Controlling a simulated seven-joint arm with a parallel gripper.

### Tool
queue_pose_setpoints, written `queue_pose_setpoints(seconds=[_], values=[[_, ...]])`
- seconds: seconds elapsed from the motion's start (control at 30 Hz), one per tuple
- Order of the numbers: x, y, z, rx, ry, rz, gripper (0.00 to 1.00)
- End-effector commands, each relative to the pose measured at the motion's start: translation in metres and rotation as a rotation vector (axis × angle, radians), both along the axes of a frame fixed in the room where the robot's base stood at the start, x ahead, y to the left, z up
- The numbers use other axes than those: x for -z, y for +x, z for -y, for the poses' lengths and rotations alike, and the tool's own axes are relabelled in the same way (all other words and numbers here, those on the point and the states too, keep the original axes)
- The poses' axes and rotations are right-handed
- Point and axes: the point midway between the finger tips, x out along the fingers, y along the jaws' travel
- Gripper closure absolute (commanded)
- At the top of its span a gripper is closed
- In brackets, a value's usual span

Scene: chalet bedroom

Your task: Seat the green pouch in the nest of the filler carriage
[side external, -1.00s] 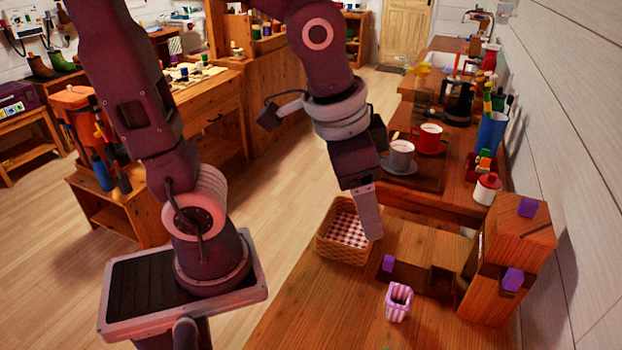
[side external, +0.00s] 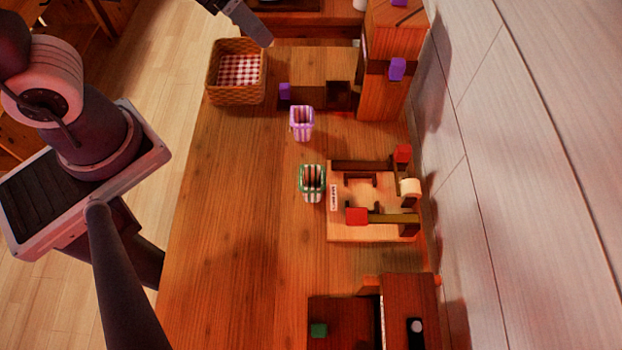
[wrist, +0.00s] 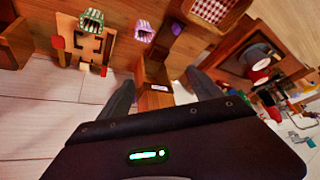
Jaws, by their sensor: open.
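The green-and-white striped pouch (side external: 312,183) stands on the wooden table, open top up, just left of a pale wood fixture (side external: 340,236) with red blocks. The wrist view also shows the green pouch (wrist: 92,19). I cannot tell for sure which device is the filler carriage. One candidate is the wooden unit with purple knobs (side external: 380,100), which has a dark square recess (side external: 338,95) beside it. My gripper (wrist: 163,84) is open and empty, fingers spread in the wrist view. In the side view only its tip (side external: 262,38) shows, near the basket, well away from the green pouch.
A purple-striped pouch (side external: 302,122) stands between the green pouch and the purple-knobbed unit. A wicker basket (side external: 211,85) with checked cloth is at the back left. A dark wooden box (side external: 340,305) with a green block is at the front. The table's left part is clear.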

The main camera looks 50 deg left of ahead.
Motion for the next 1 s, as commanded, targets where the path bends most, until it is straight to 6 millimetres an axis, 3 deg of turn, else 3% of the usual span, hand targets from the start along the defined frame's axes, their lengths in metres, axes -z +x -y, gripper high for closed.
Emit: queue_pose_setpoints(seconds=[0.03,0.1,0.17,0.3,0.4,0.57,0.9,1.0], values=[[0.029,0.015,0.014,0.063,0.026,-0.015,0.26],[0.066,0.031,0.038,0.163,0.047,-0.006,0.26],[0.099,0.034,0.061,0.266,0.057,-0.008,0.26],[0.164,0.010,0.107,0.502,0.044,-0.051,0.26],[0.191,-0.014,0.123,0.615,0.025,-0.099,0.26],[0.208,-0.032,0.132,0.682,0.005,-0.138,0.26],[0.224,-0.027,0.139,0.686,0.002,-0.139,0.26],[0.237,-0.020,0.145,0.684,0.001,-0.140,0.26]])
